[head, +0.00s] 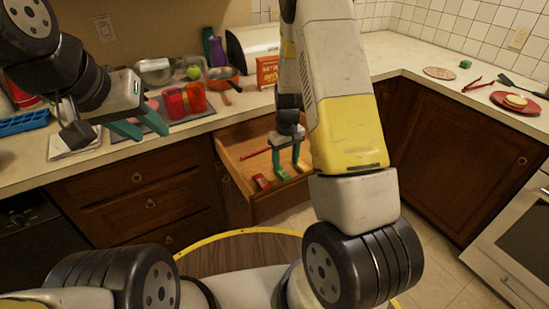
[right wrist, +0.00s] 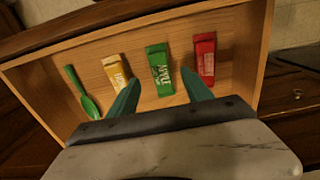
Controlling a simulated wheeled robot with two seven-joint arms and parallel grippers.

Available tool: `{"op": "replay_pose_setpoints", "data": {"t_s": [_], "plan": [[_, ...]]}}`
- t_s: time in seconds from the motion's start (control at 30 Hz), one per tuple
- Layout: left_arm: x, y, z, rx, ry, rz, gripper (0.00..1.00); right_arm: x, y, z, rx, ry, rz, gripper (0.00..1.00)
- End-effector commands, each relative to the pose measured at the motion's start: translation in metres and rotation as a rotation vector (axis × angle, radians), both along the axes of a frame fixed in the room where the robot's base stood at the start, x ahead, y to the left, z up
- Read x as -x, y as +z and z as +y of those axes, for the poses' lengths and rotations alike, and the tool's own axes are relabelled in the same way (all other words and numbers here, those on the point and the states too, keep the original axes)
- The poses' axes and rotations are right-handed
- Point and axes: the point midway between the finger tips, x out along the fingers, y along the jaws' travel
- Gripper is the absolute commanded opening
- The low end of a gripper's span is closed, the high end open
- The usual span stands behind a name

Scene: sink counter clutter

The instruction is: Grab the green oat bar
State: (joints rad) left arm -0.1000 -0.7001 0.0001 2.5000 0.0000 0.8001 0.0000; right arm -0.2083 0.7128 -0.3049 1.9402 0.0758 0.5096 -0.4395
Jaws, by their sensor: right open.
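The green oat bar (right wrist: 159,69) lies flat in the open drawer, between a yellow bar (right wrist: 115,73) and a red bar (right wrist: 204,58) in the right wrist view. My right gripper (right wrist: 160,76) is open and empty, its teal fingers pointing down into the drawer on either side of the green bar's line. How far the fingertips are above it I cannot tell. In the head view my right gripper (head: 290,171) reaches into the drawer and largely hides the green bar. My left gripper (head: 149,131) is open above the counter at the left.
The wooden drawer (head: 232,150) also holds a green spoon (right wrist: 83,93). The red bar (head: 262,182) shows near its front. Red cups (head: 183,101), a pan (head: 222,76) and a metal bowl (head: 155,70) stand on the counter. A red plate (head: 516,103) is far right.

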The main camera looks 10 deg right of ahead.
Motion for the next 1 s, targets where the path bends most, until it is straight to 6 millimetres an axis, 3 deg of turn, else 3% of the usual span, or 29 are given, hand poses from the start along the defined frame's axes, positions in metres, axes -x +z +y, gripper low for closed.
{"op": "replay_pose_setpoints", "data": {"t_s": [0.4,0.67,0.7,1.0], "plan": [[0.000,0.000,0.000,0.000,0.000,0.000,0.36,-0.003,-0.054,0.002,-0.001,-0.001,0.001,0.58],[0.000,0.000,0.000,0.000,0.000,0.000,0.36,-0.004,-0.058,0.002,0.000,0.000,-0.001,0.58],[0.000,0.000,0.000,0.000,0.000,0.000,0.36,-0.004,-0.058,0.002,-0.001,0.000,-0.001,0.56],[0.000,0.000,0.000,0.000,0.000,0.000,0.36,-0.004,-0.057,0.002,0.000,0.000,-0.001,0.00]]}}
